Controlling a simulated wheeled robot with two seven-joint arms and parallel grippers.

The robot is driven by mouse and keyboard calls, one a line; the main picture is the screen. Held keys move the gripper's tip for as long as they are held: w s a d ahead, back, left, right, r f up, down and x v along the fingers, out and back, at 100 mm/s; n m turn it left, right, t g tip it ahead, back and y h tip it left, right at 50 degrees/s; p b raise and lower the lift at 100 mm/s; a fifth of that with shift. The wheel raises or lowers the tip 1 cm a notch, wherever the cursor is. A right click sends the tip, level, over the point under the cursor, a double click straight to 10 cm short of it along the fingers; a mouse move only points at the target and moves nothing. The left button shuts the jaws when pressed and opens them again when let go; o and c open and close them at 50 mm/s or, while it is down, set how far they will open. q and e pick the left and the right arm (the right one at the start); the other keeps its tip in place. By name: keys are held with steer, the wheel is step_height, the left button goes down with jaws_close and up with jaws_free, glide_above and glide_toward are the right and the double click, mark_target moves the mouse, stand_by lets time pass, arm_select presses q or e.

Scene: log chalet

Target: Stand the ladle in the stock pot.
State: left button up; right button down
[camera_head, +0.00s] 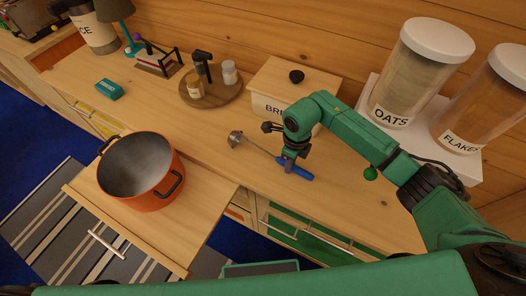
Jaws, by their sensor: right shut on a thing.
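The ladle (262,151) has a metal bowl at its left end and a blue handle at its right end. It lies low over the wooden counter, and I cannot tell whether it touches the surface. My right gripper (289,163) points down and is shut on the ladle near the blue handle; its jaws hide part of the ladle. The orange stock pot (153,193) stands upright and open to the left of the ladle, on a lower wooden board. Its grey inside looks empty. My left gripper is not in view.
The pull-out board (190,228) holds the pot. Behind the ladle are a bread box (262,105) and a round tray (232,92) with jars. Oats (396,90) and flakes (479,120) canisters stand at the right. A teal object (109,90) lies on the counter at the left.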

stand_by(0.8)
step_height(320, 180, up, 20)
steer(key=b, duration=0.3)
steer(key=s+d+f+n, duration=0.1)
steer(key=f+n, duration=0.4)
steer(key=n, duration=0.3)
steer(key=s+d+f+n, duration=0.2)
steer(key=f+n, duration=0.3)
steer(key=n, duration=0.2)
steer(key=s+d+f+n, duration=0.2)
steer(key=f+n, duration=0.4)
steer(key=n, duration=0.2)
steer(key=shift+f+n, duration=0.1)
steer(key=shift+n, duration=0.2)
steer(key=shift+s+d+f+n, duration=0.2)
steer(key=shift+s+f+n, duration=0.1)
steer(key=shift+n, duration=0.4)
steer(key=shift+w, duration=0.1)
steer(key=shift+a, duration=0.15)
